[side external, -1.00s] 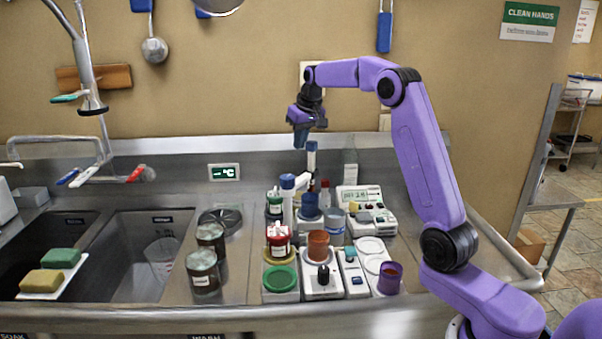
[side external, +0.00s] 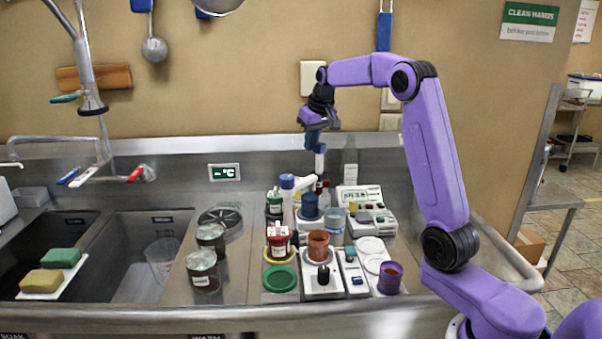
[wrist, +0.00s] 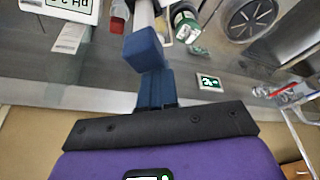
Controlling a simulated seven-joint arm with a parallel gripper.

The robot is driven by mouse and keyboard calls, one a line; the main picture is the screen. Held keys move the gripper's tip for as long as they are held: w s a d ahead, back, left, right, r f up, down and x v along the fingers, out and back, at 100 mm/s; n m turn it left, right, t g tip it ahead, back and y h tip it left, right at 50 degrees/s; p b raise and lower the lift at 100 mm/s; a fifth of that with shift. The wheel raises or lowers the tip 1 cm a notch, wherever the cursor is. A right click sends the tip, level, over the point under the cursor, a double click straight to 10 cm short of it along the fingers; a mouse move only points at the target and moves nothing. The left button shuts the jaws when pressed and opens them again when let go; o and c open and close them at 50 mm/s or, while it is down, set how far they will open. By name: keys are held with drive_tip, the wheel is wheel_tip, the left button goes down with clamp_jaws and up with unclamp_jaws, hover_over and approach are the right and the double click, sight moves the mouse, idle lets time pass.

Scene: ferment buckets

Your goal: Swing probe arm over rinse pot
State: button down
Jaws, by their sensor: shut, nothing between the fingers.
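The probe stand's post with a blue cap (side external: 287,181) stands among the lab ware, and a white probe arm (side external: 304,184) reaches right from it. At its outer end a pale upright with a blue top (side external: 320,148) rises toward my gripper (side external: 314,143). In the wrist view the blue block on a white bar (wrist: 143,48) lies right at my fingertips (wrist: 155,75). My gripper is shut and empty, close beside the block; I cannot tell whether they touch. A blue pot (side external: 310,206) and a clear beaker (side external: 334,220) stand below; which pot is for rinsing is unclear.
A meter (side external: 360,195) stands behind right. A terracotta pot (side external: 318,244), red-lidded jar (side external: 278,238), purple cup (side external: 390,277) and green disc (side external: 280,279) crowd the front. Two lidded jars (side external: 203,270) stand left, by the sink (side external: 130,285). Air above is free.

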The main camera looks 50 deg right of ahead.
sight(321, 143)
drive_tip(key=shift+s, duration=0.1)
drive_tip(key=shift+s+d, duration=0.2)
drive_tip(key=shift+s, duration=1.4)
drive_tip(key=shift+s+a, duration=0.2)
drive_tip(key=shift+s, duration=1.4)
